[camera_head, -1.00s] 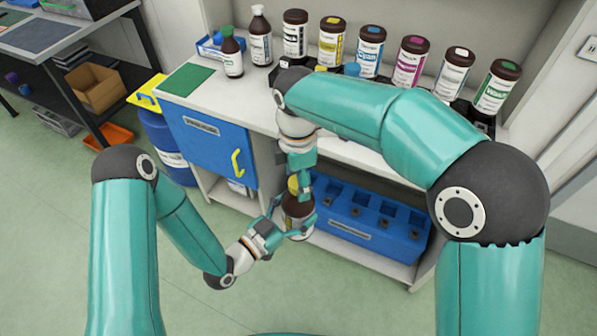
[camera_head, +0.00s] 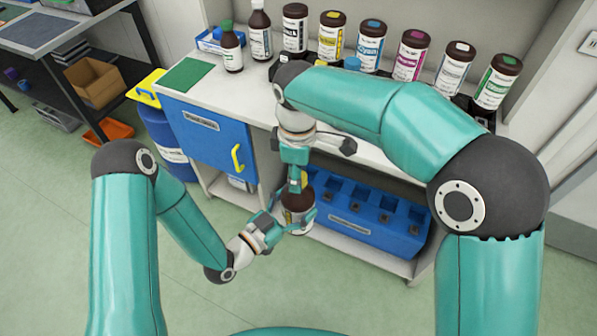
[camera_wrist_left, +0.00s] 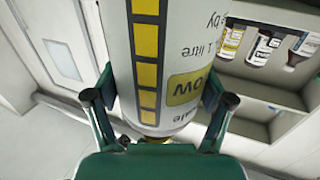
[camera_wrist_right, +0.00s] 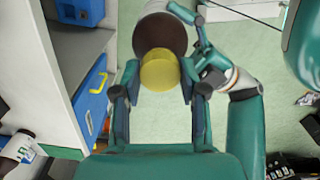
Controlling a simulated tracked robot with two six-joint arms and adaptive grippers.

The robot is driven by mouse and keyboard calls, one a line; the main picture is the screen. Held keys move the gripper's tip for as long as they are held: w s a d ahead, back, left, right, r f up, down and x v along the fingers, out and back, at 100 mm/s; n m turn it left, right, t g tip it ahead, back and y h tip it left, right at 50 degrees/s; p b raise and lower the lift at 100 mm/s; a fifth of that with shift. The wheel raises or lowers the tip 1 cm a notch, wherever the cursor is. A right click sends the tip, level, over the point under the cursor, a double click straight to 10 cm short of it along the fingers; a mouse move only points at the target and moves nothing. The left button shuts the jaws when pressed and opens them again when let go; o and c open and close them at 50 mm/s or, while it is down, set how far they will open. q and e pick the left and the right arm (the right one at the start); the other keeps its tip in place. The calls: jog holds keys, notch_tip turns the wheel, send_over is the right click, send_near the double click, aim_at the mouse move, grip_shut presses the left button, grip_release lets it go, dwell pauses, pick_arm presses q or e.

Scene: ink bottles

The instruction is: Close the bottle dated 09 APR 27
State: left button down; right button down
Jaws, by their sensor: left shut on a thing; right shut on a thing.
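A brown bottle (camera_head: 298,198) with a white and yellow label is held off the floor in front of the bench. My left gripper (camera_head: 292,222) is shut around its body. The left wrist view shows its label (camera_wrist_left: 178,60) upside down, with yellow squares, between the fingers; no date is readable. My right gripper (camera_head: 297,178) is shut on a yellow cap (camera_wrist_right: 160,71) at the top of the bottle. In the right wrist view the cap lines up with the brown shoulder (camera_wrist_right: 160,34). Whether it is seated on the neck is hidden.
Several brown bottles stand along the bench back, including a yellow-label one (camera_head: 331,38) and a green-capped one (camera_head: 231,48). A blue rack (camera_head: 345,205) sits on the lower shelf behind the held bottle. A blue cabinet door (camera_head: 205,138) is left. Floor in front is clear.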

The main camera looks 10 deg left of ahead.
jog(key=m, duration=0.4)
jog(key=shift+m, duration=0.3)
jog(key=m, duration=1.3)
jog(key=shift+m, duration=0.3)
jog(key=c, duration=0.6)
grip_release()
jog(key=shift+c, duration=0.2)
jog(key=shift+r, duration=2.2)
jog(key=shift+c, duration=0.3)
